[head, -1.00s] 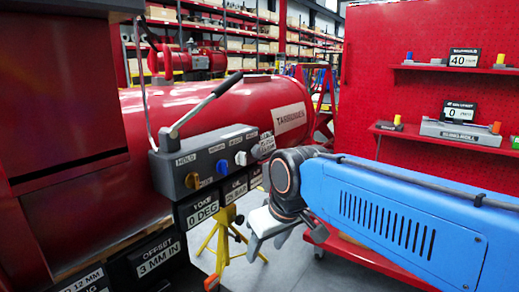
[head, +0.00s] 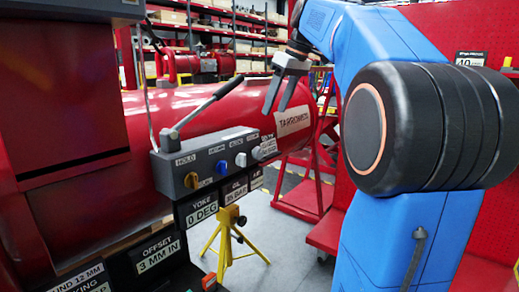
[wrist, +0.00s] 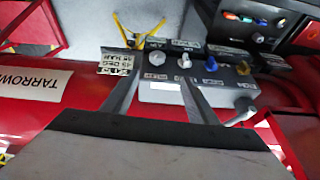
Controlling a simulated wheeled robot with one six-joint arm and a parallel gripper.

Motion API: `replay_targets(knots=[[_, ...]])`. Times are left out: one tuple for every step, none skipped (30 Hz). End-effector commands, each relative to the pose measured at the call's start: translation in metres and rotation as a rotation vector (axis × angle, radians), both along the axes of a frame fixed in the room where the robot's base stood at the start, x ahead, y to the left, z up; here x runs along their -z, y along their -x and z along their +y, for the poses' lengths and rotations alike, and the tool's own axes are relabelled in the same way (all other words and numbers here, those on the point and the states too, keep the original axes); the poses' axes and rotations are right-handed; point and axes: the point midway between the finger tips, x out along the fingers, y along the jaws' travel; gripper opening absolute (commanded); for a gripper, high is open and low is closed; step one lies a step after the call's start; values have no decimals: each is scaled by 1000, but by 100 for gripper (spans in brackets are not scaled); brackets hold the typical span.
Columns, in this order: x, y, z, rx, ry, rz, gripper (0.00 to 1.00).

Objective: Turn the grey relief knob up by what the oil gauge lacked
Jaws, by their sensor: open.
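The grey relief knob (head: 257,153) is at the right end of the grey control box (head: 205,166), beside a small label.
The box also carries white (head: 240,159), blue (head: 221,167) and yellow (head: 191,180) knobs and a long lever (head: 200,108). A red tank (head: 190,105) lies behind. A yellow stand (head: 230,240) is on the floor below. Plates read yoke 0 DEG and offset 3 MM IN.

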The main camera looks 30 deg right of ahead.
Motion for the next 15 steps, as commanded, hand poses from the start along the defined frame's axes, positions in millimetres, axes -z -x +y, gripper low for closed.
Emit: replay_targets(knots=[[-3,-3,-5,-6,0,-2,53],[-5,-4,-7,-10,-1,-2,53],[-6,-4,-8,-13,-1,-3,53],[-6,-5,-8,-14,-1,-4,53],[-5,-5,-8,-15,-1,-3,53],[-3,-6,-8,-16,-1,-4,53],[0,-7,-7,-16,-2,-3,53],[2,-8,-7,-16,-2,-3,53],[7,-9,-6,-17,-2,-3,53],[11,-11,-5,-17,-1,-2,53],[15,-12,-4,-17,-3,-2,53],[21,-14,-3,-16,-2,-2,53],[26,-16,-2,-17,-2,-1,53],[31,-18,-1,-16,-2,-2,53],[38,-20,0,-16,-1,-1,53]])
